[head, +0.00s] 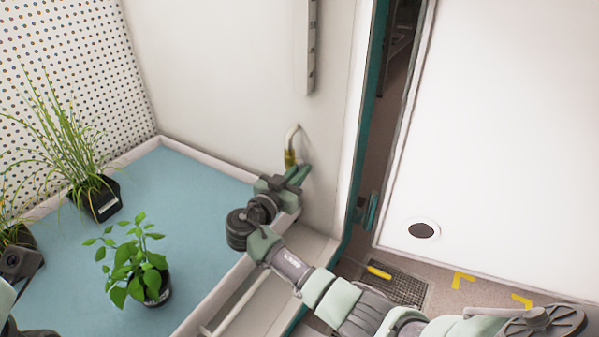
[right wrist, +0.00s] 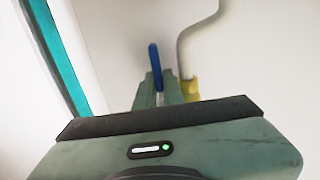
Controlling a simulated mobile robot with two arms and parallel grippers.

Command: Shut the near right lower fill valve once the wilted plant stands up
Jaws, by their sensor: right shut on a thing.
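The fill valve has a yellow fitting (head: 289,158) under a pale bent pipe on the chamber wall. In the right wrist view its blue handle (right wrist: 155,65) stands up beside the yellow fitting (right wrist: 190,90). My right gripper (head: 297,176) reaches the valve, its fingers (right wrist: 166,92) shut on the blue handle. The fingers hide the handle's lower part. A leafy plant (head: 128,262) in a black pot stands upright on the blue tray mat, its leaves spread. My left gripper's fingers are not in view.
The blue-floored tray has a pale rim (head: 208,165). A grassy plant (head: 65,145) stands at the back left in a black pot (head: 102,200). A white door panel (head: 500,130) is at right.

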